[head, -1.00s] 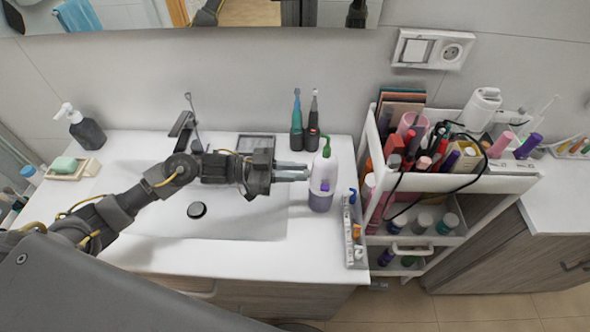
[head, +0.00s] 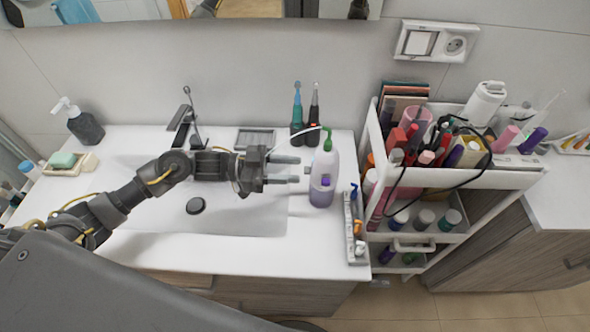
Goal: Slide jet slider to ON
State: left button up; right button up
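A white bottle (head: 325,160) with a green top and purplish lower part stands upright on the counter, right of the basin. A small purple piece (head: 325,181) shows on its front and a small grey piece (head: 307,170) on its left side; I cannot tell which is the jet slider or read its setting. A thin whitish arc (head: 297,131) runs left from the green top, looking like a jet of liquid. My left gripper (head: 297,169) is open and empty, its fingers apart and pointing at the bottle, just left of it. My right gripper is not in view.
Electric toothbrushes (head: 305,118) stand behind the bottle. A narrow tray (head: 356,245) with small items lies right of it, beside a full cart (head: 440,181) with a black cable. A sink basin (head: 255,215) lies beneath my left arm. A soap dispenser (head: 83,125) stands far left.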

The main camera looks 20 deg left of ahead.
pick_arm(q)
jog(key=b+v, duration=0.2)
jog(key=v, duration=0.7)
jog(key=shift+b, duration=0.35)
jog(key=shift+a, duration=0.1)
